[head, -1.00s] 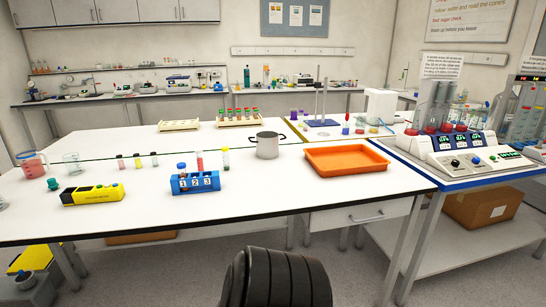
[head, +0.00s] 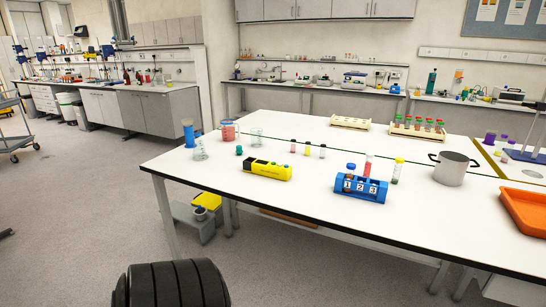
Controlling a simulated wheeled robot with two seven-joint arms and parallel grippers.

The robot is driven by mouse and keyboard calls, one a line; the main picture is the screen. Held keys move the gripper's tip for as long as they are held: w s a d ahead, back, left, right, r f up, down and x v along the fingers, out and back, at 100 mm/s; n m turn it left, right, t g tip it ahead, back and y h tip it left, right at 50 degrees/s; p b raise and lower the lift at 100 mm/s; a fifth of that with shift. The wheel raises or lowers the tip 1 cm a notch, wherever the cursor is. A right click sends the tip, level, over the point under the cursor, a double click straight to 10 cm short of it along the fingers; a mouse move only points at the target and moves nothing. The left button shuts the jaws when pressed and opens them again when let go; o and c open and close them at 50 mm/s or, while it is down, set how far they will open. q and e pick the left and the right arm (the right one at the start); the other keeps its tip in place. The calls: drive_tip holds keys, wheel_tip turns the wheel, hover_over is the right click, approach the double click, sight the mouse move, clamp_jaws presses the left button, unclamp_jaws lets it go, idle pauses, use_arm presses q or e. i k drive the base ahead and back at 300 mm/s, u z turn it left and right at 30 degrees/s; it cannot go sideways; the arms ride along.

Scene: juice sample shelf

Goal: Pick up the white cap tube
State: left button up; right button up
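I cannot make out a white cap on any tube at this size. In the head view, three small tubes (head: 308,150) stand in a row on the white table, with caps too small to tell apart. A blue rack numbered 1, 2, 3 (head: 361,187) stands nearer the front edge and holds a blue-capped tube (head: 351,170). A red tube (head: 368,165) and a yellow-capped tube (head: 398,170) stand at or just behind the rack; I cannot tell whether they are in it. Neither of my grippers is in view.
A yellow and black device (head: 267,169) lies left of the rack. Beakers (head: 229,131) stand at the table's left end. A metal pot (head: 450,170) and an orange tray (head: 527,212) are on the right. A cream rack of tubes (head: 418,129) stands behind. The floor at left is open.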

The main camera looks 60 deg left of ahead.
sight(370, 156)
drive_tip(key=u, duration=1.7)
